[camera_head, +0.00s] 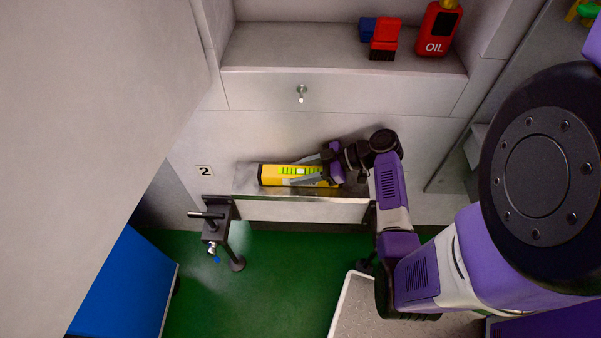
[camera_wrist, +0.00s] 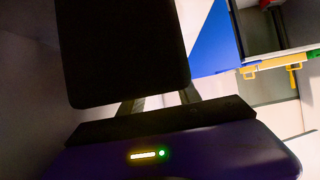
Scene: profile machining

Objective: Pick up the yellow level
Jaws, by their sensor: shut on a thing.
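The yellow level (camera_head: 270,176) has a bright green scale strip on it and lies lengthwise left to right over a narrow grey shelf in the head view. My gripper (camera_head: 293,172) reaches in from the right, with one finger along its far side and one along its near side, shut on it. My wrist hides part of its right end. I cannot tell whether it touches the shelf or is just above it. In the wrist view, a large dark block (camera_wrist: 125,50) stands at my fingers (camera_wrist: 160,102), too dark to show colour.
The narrow shelf (camera_head: 243,183) carries a vise-like clamp (camera_head: 222,215) at its left. Above are a drawer (camera_head: 350,92) with a knob and a ledge holding a red oil can (camera_head: 437,30) and a red-and-blue brush (camera_head: 384,38). A blue panel (camera_head: 120,285) stands lower left. Green floor lies below.

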